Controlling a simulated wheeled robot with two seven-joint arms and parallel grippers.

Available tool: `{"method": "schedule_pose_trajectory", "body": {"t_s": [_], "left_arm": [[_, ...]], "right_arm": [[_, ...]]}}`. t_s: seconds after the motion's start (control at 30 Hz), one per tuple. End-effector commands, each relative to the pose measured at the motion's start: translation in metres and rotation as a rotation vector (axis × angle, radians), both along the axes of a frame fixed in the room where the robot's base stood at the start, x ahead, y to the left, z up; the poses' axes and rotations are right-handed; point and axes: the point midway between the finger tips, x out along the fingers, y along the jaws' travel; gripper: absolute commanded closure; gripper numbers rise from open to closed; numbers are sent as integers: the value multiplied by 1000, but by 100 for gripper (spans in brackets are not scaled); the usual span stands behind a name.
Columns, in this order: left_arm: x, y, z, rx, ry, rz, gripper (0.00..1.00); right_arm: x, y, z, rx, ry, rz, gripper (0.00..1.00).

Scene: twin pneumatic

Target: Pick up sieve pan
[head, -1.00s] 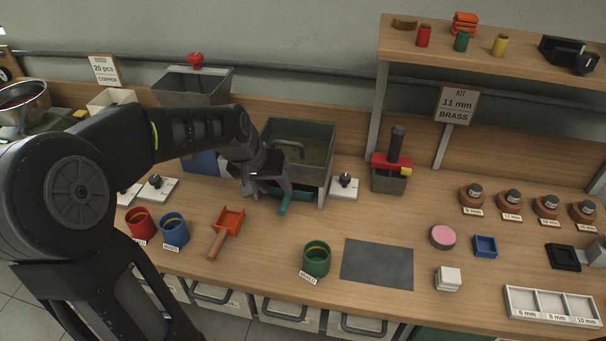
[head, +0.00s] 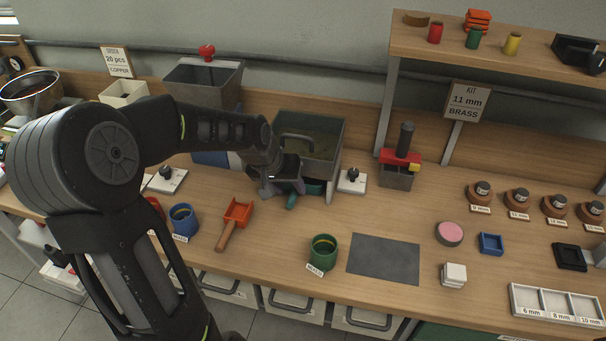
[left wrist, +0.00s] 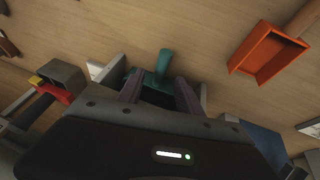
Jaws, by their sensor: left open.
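The sieve pan looks to be the teal tray (head: 314,188) with a teal handle (head: 291,202), low under the front of a grey hopper (head: 322,160). The handle points out toward the bench front. My left gripper (head: 284,188) is in front of the hopper, close to the handle, and hides part of the pan. In the left wrist view its two purple-grey fingers (left wrist: 160,92) are apart, with the handle (left wrist: 164,62) showing between and beyond them. I cannot tell whether the fingers touch it. My right gripper is not in view.
An orange scoop (head: 238,211), a blue cup (head: 183,221) and a green cup (head: 323,251) stand in front. A white block with a black knob (head: 352,181) is just right of the hopper. A grey mat (head: 384,259) lies bare to the right.

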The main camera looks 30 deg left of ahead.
Motion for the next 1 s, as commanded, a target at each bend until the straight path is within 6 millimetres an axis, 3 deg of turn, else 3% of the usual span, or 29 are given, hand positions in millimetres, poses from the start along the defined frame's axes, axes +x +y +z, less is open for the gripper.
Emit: {"method": "schedule_pose_trajectory", "body": {"t_s": [0.23,0.83,1.0], "left_arm": [[13,-2,-28,-1,1,-1,58],[14,-2,-29,0,-1,1,58],[14,-2,-29,0,0,1,70]], "right_arm": [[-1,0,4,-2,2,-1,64],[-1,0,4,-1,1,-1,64],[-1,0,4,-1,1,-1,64]]}}
